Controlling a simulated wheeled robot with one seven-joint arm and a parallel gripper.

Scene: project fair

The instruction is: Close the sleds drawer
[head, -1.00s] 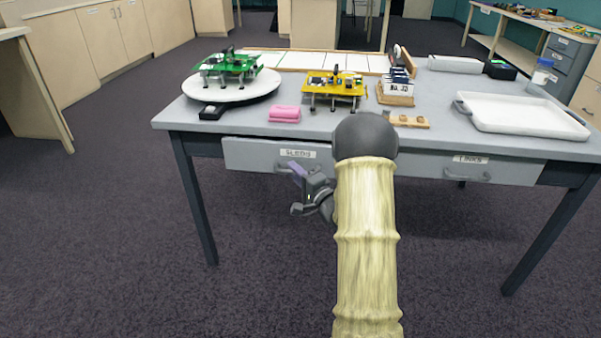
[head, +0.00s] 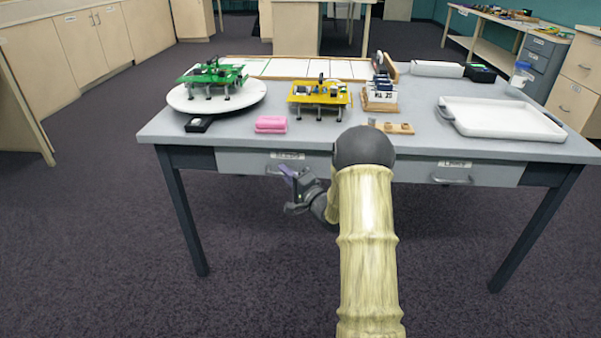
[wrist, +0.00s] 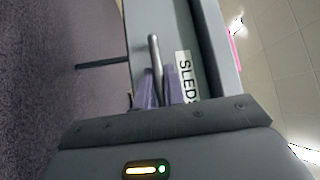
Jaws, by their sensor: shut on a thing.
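The sleds drawer (head: 235,161) is a grey front with a white label, under the left half of the grey table. Its front looks flush, or nearly so, with the table's apron; a small gap cannot be told. My gripper (head: 289,171) is at the drawer's bar handle (wrist: 154,54). In the wrist view the purple fingers stand on either side of the handle, shut on it, beside the "SLEDS" label (wrist: 186,77). My arm hides the drawer's right end in the head view.
The links drawer (head: 490,172) beside it looks shut. On the table (head: 400,150) stand a green model (head: 213,76) on a white turntable, a yellow model (head: 320,93), a pink block (head: 271,124) and a white tray (head: 500,117). Floor in front is clear.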

